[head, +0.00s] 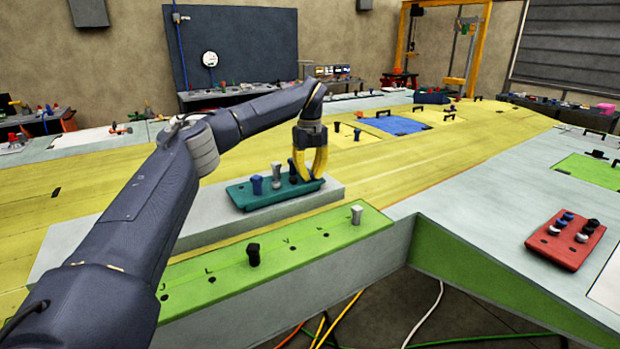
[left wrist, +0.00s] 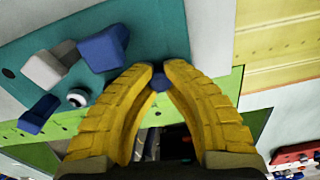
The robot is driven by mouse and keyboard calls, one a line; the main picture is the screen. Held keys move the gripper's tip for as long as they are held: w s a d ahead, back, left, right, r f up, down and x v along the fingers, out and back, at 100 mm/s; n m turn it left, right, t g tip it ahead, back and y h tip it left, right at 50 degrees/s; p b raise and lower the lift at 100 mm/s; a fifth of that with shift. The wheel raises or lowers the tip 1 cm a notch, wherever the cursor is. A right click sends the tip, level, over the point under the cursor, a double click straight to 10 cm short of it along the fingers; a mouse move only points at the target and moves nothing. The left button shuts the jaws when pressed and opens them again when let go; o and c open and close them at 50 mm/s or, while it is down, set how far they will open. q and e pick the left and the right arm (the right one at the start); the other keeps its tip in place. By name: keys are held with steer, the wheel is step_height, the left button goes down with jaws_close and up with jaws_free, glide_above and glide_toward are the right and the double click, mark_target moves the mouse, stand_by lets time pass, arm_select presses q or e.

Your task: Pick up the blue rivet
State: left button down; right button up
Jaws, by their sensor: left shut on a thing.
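My left gripper (head: 309,178) is over the right end of the teal tray (head: 240,199), its yellow fingers pointing down. In the left wrist view the fingertips (left wrist: 160,73) are closed together on a small blue rivet (left wrist: 159,82), mostly hidden between them. Whether its lower end is still in the tray, I cannot tell. To the left of the fingers stand a dark blue rivet (head: 293,170), a grey-white rivet (head: 276,173) and another blue rivet (head: 257,185). My right gripper is not in either view.
A red tray (head: 550,251) with several rivets lies at the right. The yellow wing surface (head: 380,170) behind is mostly clear. A gap with cables lies below the front edge.

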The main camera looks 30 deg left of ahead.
mark_target(310, 173)
arm_select(q)
steer(key=shift+r, duration=0.15)
step_height(310, 173, up, 20)
stand_by(0.8)
stand_by(0.7)
